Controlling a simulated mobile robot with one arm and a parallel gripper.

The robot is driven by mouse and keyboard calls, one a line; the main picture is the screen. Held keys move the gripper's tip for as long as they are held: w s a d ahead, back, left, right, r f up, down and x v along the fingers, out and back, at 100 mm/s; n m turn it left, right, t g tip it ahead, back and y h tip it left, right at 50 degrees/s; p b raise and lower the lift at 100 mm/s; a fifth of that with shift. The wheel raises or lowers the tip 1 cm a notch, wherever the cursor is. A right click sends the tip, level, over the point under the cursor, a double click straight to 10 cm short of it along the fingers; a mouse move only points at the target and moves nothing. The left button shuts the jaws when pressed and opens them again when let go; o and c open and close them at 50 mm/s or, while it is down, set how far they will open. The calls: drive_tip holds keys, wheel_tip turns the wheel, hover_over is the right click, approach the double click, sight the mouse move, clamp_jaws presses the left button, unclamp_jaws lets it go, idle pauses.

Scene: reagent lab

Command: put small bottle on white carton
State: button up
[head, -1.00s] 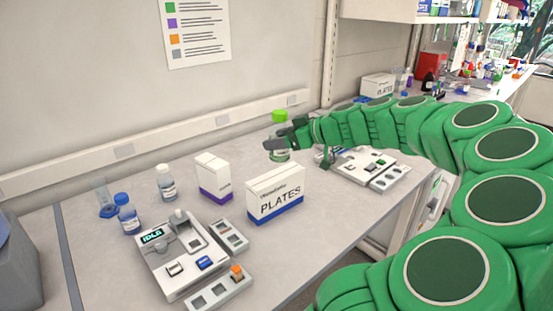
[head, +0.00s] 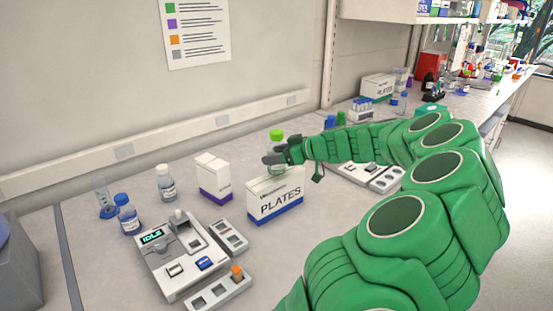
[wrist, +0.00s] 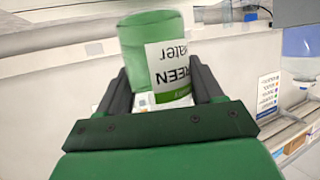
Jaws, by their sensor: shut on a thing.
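A small bottle with a green cap (head: 277,134) is held between the fingers of my gripper (head: 280,158). In the wrist view the bottle (wrist: 142,45) shows green, with a white label reading GREEN water upside down. A white carton marked PLATES with a blue lower band (head: 278,203) stands on the bench. The bottle appears just above or behind the carton's top; I cannot tell whether they touch. The fingers hide part of the bottle. A smaller white carton with a purple band (head: 214,180) stands to its left.
Left of the cartons stand a clear bottle (head: 166,184), a blue-capped bottle (head: 126,214) and a device reading IDLE (head: 165,258). Another white device (head: 372,175) lies behind my arm at right.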

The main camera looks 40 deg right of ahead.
drive_tip(key=shift+f, duration=0.7)
drive_tip(key=o, duration=1.2)
drive_tip(key=shift+f, duration=0.1)
drive_tip(key=v, duration=1.2)
